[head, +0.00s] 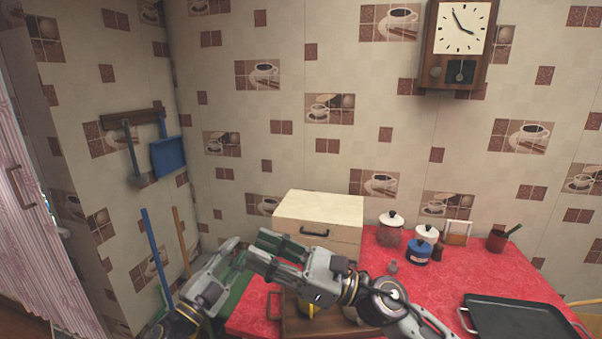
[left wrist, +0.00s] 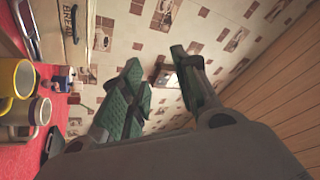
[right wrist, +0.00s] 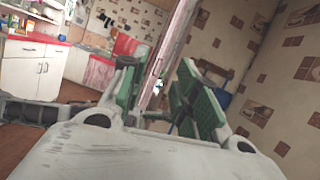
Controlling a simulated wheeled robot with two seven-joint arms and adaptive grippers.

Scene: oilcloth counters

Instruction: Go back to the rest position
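In the head view my left gripper (head: 236,256) reaches up from the lower left, in front of the left end of the red counter. My right gripper (head: 257,250) comes in from the right and points left across the front of the bread box, its fingers close to the left gripper in the picture. I cannot tell whether they touch. In the left wrist view the green-padded fingers (left wrist: 158,85) stand apart with nothing between them. In the right wrist view the fingers (right wrist: 155,90) are also apart and empty.
A bread box (head: 318,210) stands on the red counter (head: 400,290), with jars (head: 390,232) beside it and a black tray (head: 518,320) at right. A yellow mug (left wrist: 15,78) and another mug (left wrist: 30,112) show in the left wrist view. A blue dustpan (head: 167,157) hangs on the wall.

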